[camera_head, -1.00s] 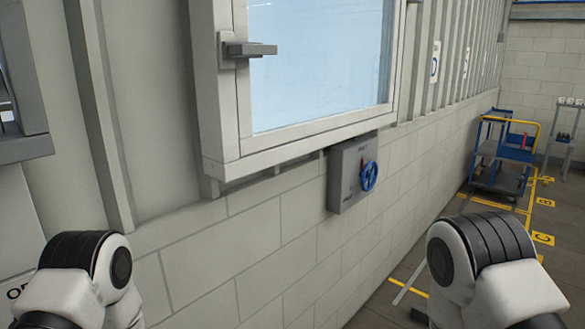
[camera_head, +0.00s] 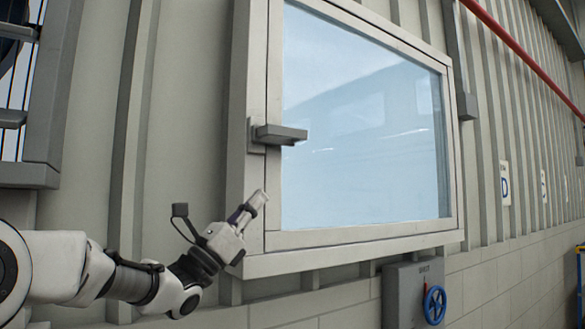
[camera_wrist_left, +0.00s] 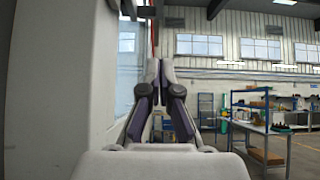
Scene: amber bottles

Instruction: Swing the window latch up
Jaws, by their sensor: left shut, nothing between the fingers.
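The window latch (camera_head: 279,134) is a grey handle on the left side of the white window frame (camera_head: 262,205). It points right, roughly level, over the edge of the glass. My left gripper (camera_head: 262,195) is shut and empty, just below the latch and in front of the frame's lower left part. A gap shows between fingertips and latch. My right gripper is out of view.
A grey box with a blue handwheel (camera_head: 434,304) is on the wall below the window. A dark-barred fixture (camera_head: 20,100) is at the far left. In the left wrist view, shelves and a workbench (camera_wrist_left: 262,128) stand far off on the right.

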